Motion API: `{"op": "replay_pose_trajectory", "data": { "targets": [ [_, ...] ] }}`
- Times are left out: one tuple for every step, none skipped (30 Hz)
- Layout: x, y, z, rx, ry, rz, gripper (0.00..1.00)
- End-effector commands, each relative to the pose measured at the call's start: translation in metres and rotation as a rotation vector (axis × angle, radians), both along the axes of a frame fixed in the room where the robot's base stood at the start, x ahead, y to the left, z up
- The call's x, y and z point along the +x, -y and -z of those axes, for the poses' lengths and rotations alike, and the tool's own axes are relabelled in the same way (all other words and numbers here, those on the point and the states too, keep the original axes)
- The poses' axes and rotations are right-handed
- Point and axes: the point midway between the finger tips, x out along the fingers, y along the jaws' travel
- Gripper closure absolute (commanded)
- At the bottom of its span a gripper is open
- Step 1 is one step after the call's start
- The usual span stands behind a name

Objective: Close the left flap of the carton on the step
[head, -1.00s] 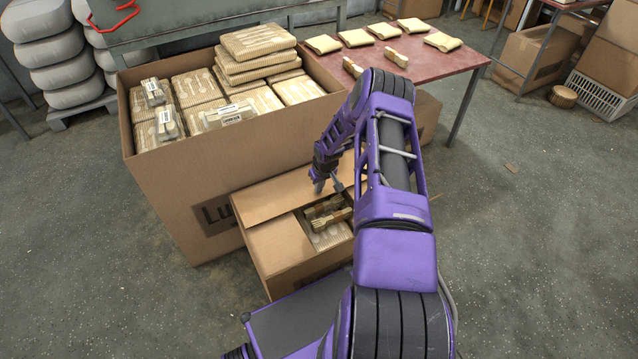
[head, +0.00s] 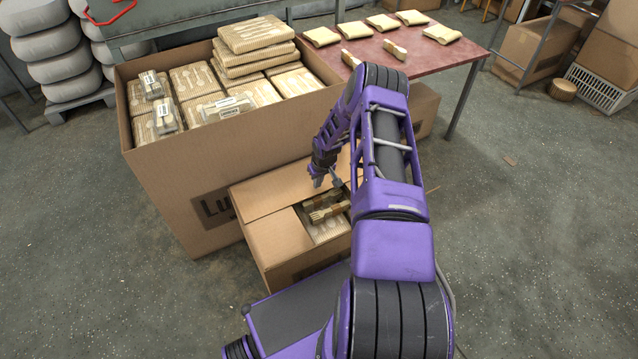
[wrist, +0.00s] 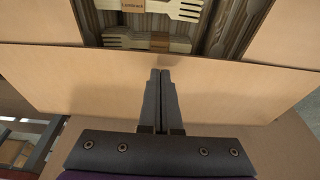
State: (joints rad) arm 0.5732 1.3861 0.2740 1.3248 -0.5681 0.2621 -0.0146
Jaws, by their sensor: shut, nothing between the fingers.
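The carton (head: 308,268) stands low in front of a larger box in the head view. Its left flap (head: 276,236) lies nearly flat over the left part of the opening. A far flap (head: 270,195) runs along the back; it looks like the panel (wrist: 90,85) crossing the wrist view. My gripper (head: 326,183) is over the far side of the carton. In the wrist view my gripper (wrist: 160,74) is shut and empty, its tips overlapping that panel; contact is unclear. Bundled wooden forks (wrist: 150,40) show in the opening. My arm hides the carton's right side.
The large open box (head: 190,195), full of packed cutlery trays, stands close behind and left of the carton. A red table (head: 445,68) with several cloth-like packets is behind.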

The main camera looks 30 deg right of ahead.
Motion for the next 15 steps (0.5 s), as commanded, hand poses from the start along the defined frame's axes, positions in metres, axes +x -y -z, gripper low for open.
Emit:
{"op": "replay_pose_trajectory", "data": {
  "targets": [
    [0.004, -0.002, -0.015, -0.002, 0.005, -0.001, 1.00],
    [0.007, -0.003, -0.022, -0.003, 0.006, -0.002, 1.00],
    [0.009, -0.006, -0.032, -0.003, 0.007, -0.002, 1.00],
    [0.011, -0.007, -0.039, -0.004, 0.009, -0.003, 1.00],
    [0.007, -0.006, -0.045, -0.004, 0.008, -0.002, 1.00],
    [0.003, -0.005, -0.054, -0.003, 0.007, -0.001, 1.00],
    [0.000, -0.005, -0.060, -0.003, 0.006, 0.000, 1.00],
    [-0.002, -0.005, -0.067, -0.003, 0.007, 0.000, 1.00],
    [-0.005, -0.005, -0.075, -0.003, 0.008, -0.001, 1.00],
    [-0.008, -0.005, -0.081, -0.003, 0.008, -0.001, 1.00],
    [-0.010, -0.005, -0.087, -0.003, 0.008, -0.001, 1.00],
    [-0.012, -0.005, -0.094, -0.003, 0.008, -0.001, 1.00],
    [-0.014, -0.005, -0.099, -0.003, 0.008, -0.001, 1.00],
    [-0.016, -0.005, -0.103, -0.003, 0.008, 0.000, 1.00],
    [-0.018, -0.006, -0.108, -0.002, 0.008, -0.001, 1.00]
  ]
}}
